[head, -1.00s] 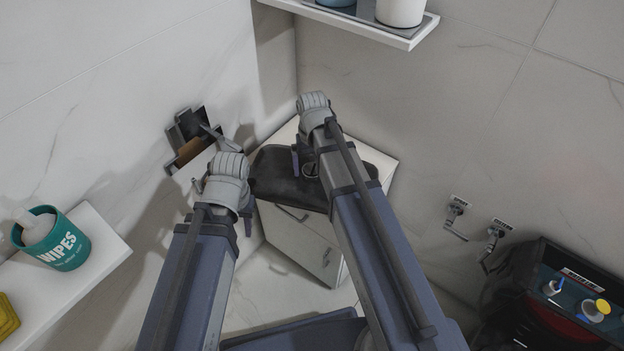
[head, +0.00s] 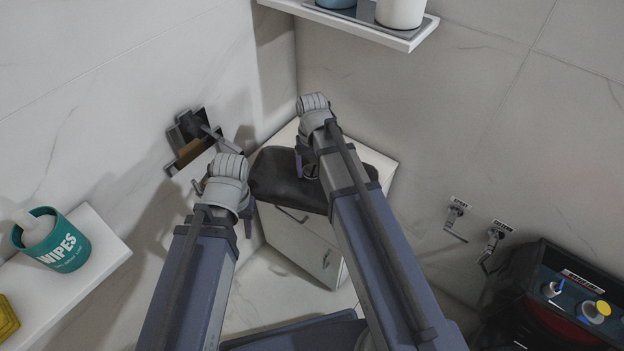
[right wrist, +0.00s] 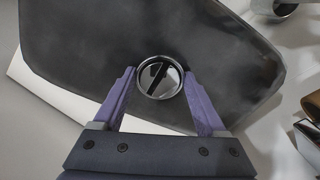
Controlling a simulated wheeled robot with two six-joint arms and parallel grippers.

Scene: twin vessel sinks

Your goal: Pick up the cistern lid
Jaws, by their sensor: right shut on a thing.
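The cistern lid (head: 272,182) is a dark, flat slab with rounded corners, lying on a white cabinet in the corner. It fills much of the right wrist view (right wrist: 75,50), where a round chrome button with a dark bar (right wrist: 150,88) sits in it. My right gripper (right wrist: 160,84) is shut on the lid at this round fitting, one purple finger on each side. In the head view the right gripper (head: 308,166) is partly hidden by its own arm. My left gripper (head: 222,205) is left of the lid, near the wall; its fingers are mostly hidden.
A wall recess (head: 190,138) with dark and brown parts is near my left gripper. A shelf (head: 415,38) overhangs the back. A wipes tub (head: 62,248) stands on a left ledge (head: 105,240). Wall fittings (head: 455,215) and a dark box (head: 560,300) are at right.

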